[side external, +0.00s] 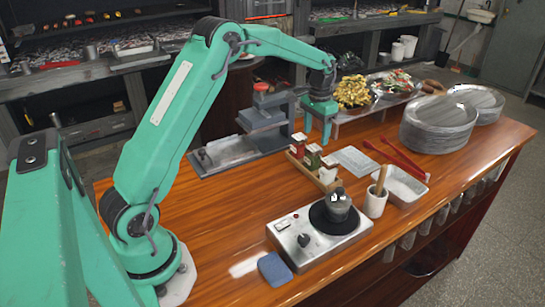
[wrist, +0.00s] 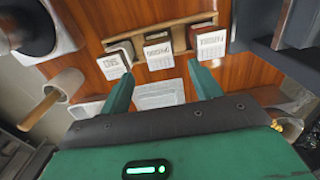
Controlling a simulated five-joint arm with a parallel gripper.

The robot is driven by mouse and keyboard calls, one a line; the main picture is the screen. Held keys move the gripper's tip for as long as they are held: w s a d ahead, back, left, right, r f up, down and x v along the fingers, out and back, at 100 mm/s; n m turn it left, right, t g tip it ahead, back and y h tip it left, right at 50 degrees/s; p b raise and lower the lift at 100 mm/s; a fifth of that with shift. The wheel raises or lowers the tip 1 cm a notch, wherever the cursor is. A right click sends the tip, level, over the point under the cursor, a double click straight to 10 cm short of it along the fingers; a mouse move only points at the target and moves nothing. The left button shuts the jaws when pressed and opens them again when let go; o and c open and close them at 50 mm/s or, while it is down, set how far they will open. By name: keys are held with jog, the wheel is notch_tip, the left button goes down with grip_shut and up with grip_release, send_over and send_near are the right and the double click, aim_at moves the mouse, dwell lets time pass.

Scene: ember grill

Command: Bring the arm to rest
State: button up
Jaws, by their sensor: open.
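My gripper (side external: 317,130) hangs above the far middle of the wooden table, fingers pointing down. In the wrist view, the two green fingers of my gripper (wrist: 163,82) are apart, with nothing held between them. My green arm arches over from the left of the side view. A wooden rack with small labelled containers (side external: 313,163) stands on the table nearer the camera than the gripper. The containers also show ahead of the fingertips in the wrist view (wrist: 158,55), apart from them as far as I can tell.
A grey press (side external: 262,125) stands just left of the gripper. Behind it is a tray with yellow and wrapped items (side external: 355,92).

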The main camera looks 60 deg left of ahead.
jog(key=shift+s+d+r, duration=0.15)
jog(key=shift+d+r, duration=0.05)
jog(key=shift+r, duration=0.2)
jog(key=s+d+r+t, duration=0.3)
jog(key=s+d+r, duration=0.5)
jog(key=s+r, duration=0.5)
jog(key=s+d+f+t, duration=0.1)
jog(key=s+d, duration=0.4)
jog(key=s, duration=1.3)
jog(key=shift+t, duration=0.8)
jog(key=shift+f, duration=0.1)
jog(key=shift+c, duration=0.4)
